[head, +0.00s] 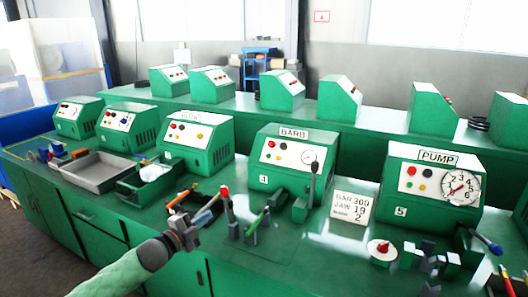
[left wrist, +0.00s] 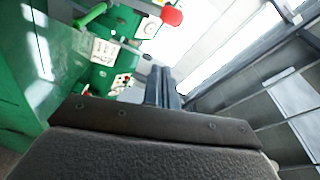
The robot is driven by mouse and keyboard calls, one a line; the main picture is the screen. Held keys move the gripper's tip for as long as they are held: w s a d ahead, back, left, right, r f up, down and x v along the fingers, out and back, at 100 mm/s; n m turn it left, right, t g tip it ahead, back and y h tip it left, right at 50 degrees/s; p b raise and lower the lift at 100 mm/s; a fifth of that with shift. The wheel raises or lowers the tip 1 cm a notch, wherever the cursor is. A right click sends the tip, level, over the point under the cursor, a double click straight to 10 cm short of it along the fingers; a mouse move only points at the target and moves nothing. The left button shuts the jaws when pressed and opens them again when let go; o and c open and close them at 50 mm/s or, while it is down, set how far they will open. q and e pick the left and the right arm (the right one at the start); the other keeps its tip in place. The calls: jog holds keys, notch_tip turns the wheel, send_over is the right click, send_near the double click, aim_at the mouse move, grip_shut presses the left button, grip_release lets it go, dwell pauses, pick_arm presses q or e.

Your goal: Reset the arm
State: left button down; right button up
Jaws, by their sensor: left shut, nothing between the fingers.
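My left arm, in a green sleeve, reaches in from the bottom left of the head view. Its gripper (head: 184,232) is over the front edge of the green bench (head: 105,215), left of a lever with a red top (head: 226,204). In the left wrist view the two dark fingers (left wrist: 163,87) lie side by side, shut and empty. A red knob (left wrist: 172,16) shows beyond them there. My right gripper is in neither view.
Green machines marked BARB (head: 288,160) and PUMP (head: 436,185) stand on the bench. A grey tray (head: 98,172) lies at the left. Levers and small blocks crowd the front edge. Floor space is free at the lower left.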

pick_arm(q)
jog(key=w+a+f+n+g+y, duration=0.2)
jog(key=w+a+f+n+y, duration=0.1)
jog(key=a+f+n+y, duration=0.55)
jog(key=s+f+n+g+y, duration=0.4)
jog(key=s+f, duration=0.3)
jog(key=f, duration=0.6)
jog(key=s+d+f+n+g+h, duration=0.1)
jog(key=s+d+f+g, duration=0.15)
jog(key=s+f, duration=0.35)
jog(key=s+d+f+n+g+h, duration=0.1)
jog(key=s+d+f+n, duration=0.15)
jog(key=s+f, duration=0.25)
jog(key=s+d+f+n+g, duration=0.1)
jog(key=s+d+f, duration=0.3)
jog(key=s+f, duration=0.2)
jog(key=s+d+f+g, duration=0.1)
jog(key=s+d+f, duration=0.2)
jog(key=s, duration=0.4)
jog(key=s+d+f+n+g+h, duration=0.1)
jog(key=s+d+f, duration=0.1)
jog(key=s+f, duration=0.3)
jog(key=s+d+f+g+h, duration=0.1)
jog(key=s+d+f+g, duration=0.1)
jog(key=s, duration=0.9)
jog(key=shift+d+f, duration=0.8)
jog(key=shift+f, duration=0.15)
